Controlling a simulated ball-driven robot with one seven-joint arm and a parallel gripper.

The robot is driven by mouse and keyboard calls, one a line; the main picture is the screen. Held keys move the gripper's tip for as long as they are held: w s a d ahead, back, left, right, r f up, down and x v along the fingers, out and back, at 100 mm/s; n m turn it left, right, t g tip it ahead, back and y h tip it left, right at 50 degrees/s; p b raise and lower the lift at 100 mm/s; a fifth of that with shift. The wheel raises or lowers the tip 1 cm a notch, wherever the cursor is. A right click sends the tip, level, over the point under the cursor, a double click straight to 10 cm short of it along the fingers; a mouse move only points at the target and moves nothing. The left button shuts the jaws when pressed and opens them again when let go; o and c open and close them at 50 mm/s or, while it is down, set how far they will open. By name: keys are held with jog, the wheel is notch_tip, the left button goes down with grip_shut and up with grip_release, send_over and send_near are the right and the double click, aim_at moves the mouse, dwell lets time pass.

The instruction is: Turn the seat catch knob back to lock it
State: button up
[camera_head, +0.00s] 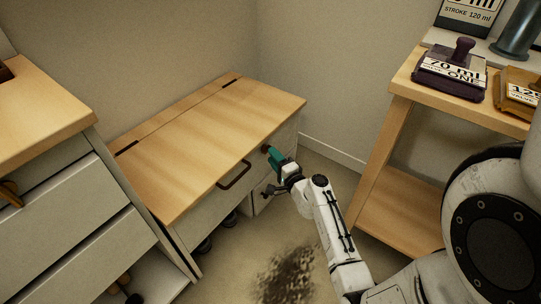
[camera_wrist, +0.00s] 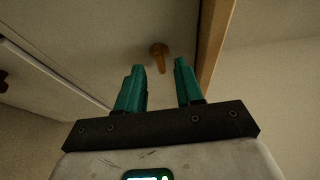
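The seat catch knob (camera_wrist: 159,52) is a small orange-brown knob with a short stem, on the pale front panel of the bench seat. In the wrist view its stem points down the picture, toward my gripper. My gripper (camera_wrist: 159,65) has two teal fingers spread apart, with the knob showing in the gap between and just beyond their tips. I cannot tell whether either finger touches it. In the head view my gripper (camera_head: 271,155) is at the right end of the bench front, and I cannot make out the knob clearly. The wooden seat lid (camera_head: 210,135) lies flat, down.
A dark bar handle (camera_head: 234,175) sticks out of the bench front left of my gripper. A drawer cabinet (camera_head: 85,205) stands at the left. A wooden shelf stand (camera_head: 385,150) with stamp-like items stands at the right. Open floor with a dark stain (camera_head: 287,272) lies in front.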

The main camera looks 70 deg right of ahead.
jog(key=shift+x, duration=1.25)
jog(key=shift+c, duration=0.3)
grip_shut()
